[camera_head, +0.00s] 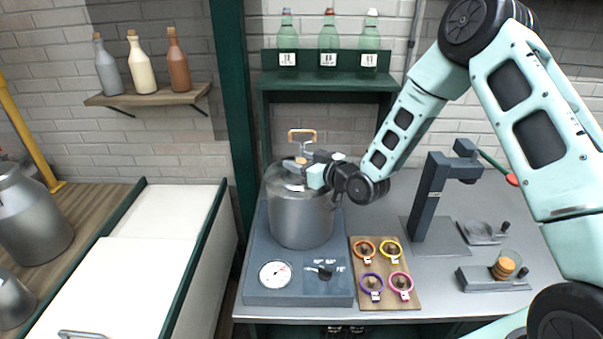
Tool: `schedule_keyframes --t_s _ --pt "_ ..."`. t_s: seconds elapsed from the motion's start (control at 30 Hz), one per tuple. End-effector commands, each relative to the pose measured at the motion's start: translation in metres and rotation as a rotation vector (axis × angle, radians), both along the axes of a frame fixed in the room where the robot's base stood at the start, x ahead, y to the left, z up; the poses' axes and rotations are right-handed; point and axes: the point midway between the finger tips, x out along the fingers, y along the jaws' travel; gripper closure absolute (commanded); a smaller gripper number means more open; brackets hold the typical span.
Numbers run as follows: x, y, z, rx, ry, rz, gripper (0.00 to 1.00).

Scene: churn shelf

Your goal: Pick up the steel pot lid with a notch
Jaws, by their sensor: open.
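The steel pot lid (284,177) sits on top of a large steel pot (301,222), which stands on a grey-blue heating base. My gripper (306,164) is at the lid's upper right side, close to its middle, with its arm reaching in from the right. The gripper is open; whether it touches the lid I cannot tell. An upright piece with an orange-topped loop handle (302,134) rises behind the fingers. The gripper hides part of the lid, and I cannot make out the notch.
The base has a dial (275,274) and a knob. A wooden board (385,300) with several coloured rings lies right of it. A dark stand (431,200) and a clamp with a cork (505,267) stand farther right. A green shelf (327,84) with bottles is behind the pot.

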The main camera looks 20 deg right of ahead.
Motion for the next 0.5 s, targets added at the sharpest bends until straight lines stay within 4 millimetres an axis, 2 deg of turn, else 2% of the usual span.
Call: schedule_keyframes --t_s 0.1,0.13,0.3,0.5 --pt "-0.0002 0.0 -0.0002 0.0 0.0 0.0 0.49" --pt "-0.0002 0.0 -0.0002 0.0 0.0 0.0 0.54" --pt "-0.0004 -0.0001 0.0 0.0 0.0 0.0 1.0" --pt "-0.0002 0.0 0.0007 0.0 -0.002 0.0 1.0"
